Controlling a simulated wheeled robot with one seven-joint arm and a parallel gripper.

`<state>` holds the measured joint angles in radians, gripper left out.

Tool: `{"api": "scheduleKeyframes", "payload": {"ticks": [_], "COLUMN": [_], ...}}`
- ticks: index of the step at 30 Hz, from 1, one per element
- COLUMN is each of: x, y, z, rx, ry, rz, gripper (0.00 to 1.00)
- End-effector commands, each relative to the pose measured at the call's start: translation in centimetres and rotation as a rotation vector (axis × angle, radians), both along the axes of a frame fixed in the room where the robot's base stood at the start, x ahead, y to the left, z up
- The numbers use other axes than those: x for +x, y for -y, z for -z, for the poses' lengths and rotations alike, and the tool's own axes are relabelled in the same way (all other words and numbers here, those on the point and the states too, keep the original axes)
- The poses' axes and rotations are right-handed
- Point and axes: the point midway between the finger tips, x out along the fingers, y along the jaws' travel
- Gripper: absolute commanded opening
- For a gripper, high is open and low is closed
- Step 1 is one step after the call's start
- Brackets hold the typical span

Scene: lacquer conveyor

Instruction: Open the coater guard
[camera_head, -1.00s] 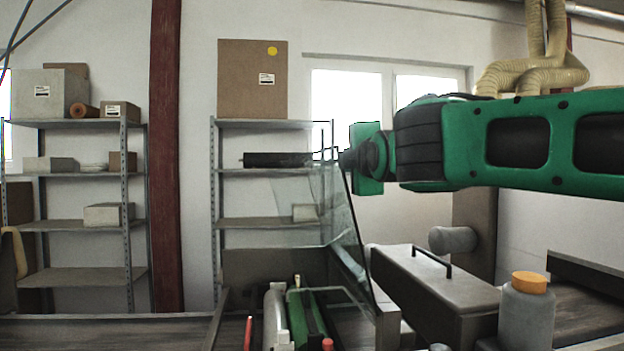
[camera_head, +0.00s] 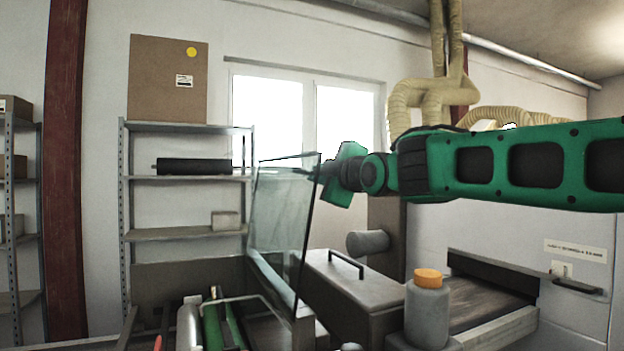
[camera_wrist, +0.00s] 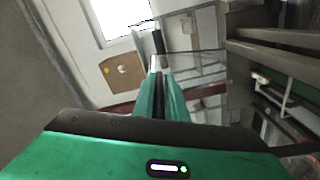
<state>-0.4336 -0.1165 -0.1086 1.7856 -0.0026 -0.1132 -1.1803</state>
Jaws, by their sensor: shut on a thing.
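The coater guard (camera_head: 282,225) is a clear glass panel with a thin dark frame. It stands raised and steep over the coater's green roller (camera_head: 222,325) in the head view. My gripper (camera_head: 318,172) is at the guard's upper right corner and is shut on its top edge. In the wrist view the green fingers of my gripper (camera_wrist: 159,66) lie close together. The exact contact at the fingertips is small and hard to make out.
A grey box-shaped housing (camera_head: 350,290) with a black handle stands right of the guard. A grey bottle with an orange cap (camera_head: 428,312) is in front of it. A shelf (camera_head: 185,235) stands behind on the left. Yellowish hoses (camera_head: 430,98) hang above my arm.

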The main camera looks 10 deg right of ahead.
Motion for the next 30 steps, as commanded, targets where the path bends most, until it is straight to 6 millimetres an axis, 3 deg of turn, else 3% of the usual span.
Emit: {"api": "scheduleKeyframes", "payload": {"ticks": [1,8,9,10,22,30], "x": [0.4,0.5,0.5,0.5,-0.2,-3.9], "y": [1.2,1.3,1.4,1.3,0.9,2.2], "z": [0.2,0.2,0.2,0.2,0.1,0.1], "rx": [0.0,-0.002,-0.002,-0.002,-0.002,-0.001], "ry": [-0.004,-0.005,-0.005,-0.004,-0.003,-0.001], "rz": [0.022,0.027,0.027,0.026,0.015,0.017], "gripper": [0.0,0.0,0.21,0.29,0.3,0.3]}}
